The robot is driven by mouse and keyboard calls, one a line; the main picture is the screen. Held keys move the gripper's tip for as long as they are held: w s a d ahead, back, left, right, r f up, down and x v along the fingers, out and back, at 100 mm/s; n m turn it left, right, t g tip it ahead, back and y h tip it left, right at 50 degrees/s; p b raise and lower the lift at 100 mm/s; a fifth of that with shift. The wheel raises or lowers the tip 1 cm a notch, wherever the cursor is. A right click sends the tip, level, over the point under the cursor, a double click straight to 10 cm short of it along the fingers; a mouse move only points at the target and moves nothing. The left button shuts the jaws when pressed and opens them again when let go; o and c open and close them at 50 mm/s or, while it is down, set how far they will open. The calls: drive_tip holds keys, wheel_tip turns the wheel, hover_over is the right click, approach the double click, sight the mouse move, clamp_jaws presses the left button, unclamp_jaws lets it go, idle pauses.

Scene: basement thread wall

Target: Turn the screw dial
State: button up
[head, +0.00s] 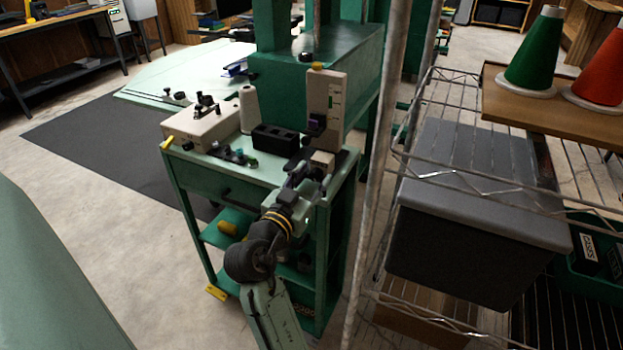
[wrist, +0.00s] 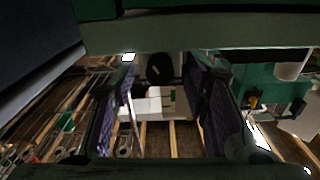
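A tall cream device (head: 326,98) stands upright at the right end of the green cart, with green marks on its face. A dark, purplish knob (head: 316,124) sits low on its front; I cannot tell for sure that it is the screw dial. My gripper (head: 318,164) is just in front of and below this knob, small in the head view. In the wrist view my gripper (wrist: 165,105) has its two purple-padded fingers wide apart. A dark round part (wrist: 160,68) and a pale block (wrist: 146,104) show in the gap, and neither finger visibly touches them.
The green cart (head: 235,182) also carries a cream machine (head: 203,126), a white thread cone (head: 248,108) and a black block (head: 275,138). A wire rack (head: 455,160) with a grey-lidded bin (head: 480,180) stands close on the right, behind a pale post (head: 377,150). Floor is open at left.

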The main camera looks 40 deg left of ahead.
clamp_jaws()
idle(0.3)
drive_tip(key=shift+f+m+b, duration=0.1)
drive_tip(key=shift+m+b, duration=0.2)
drive_tip(key=shift+b, duration=0.2)
drive_tip(key=shift+f+m+b, duration=0.1)
drive_tip(key=shift+m+b, duration=0.3)
drive_tip(key=shift+b, duration=0.35)
drive_tip(key=m+b, duration=0.2)
drive_tip(key=b, duration=0.1)
drive_tip(key=m+b, duration=0.3)
drive_tip(key=shift+m, duration=0.3)
drive_tip(key=shift+m+b, duration=1)
drive_tip(key=shift+b, duration=0.1)
drive_tip(key=shift+r, duration=0.2)
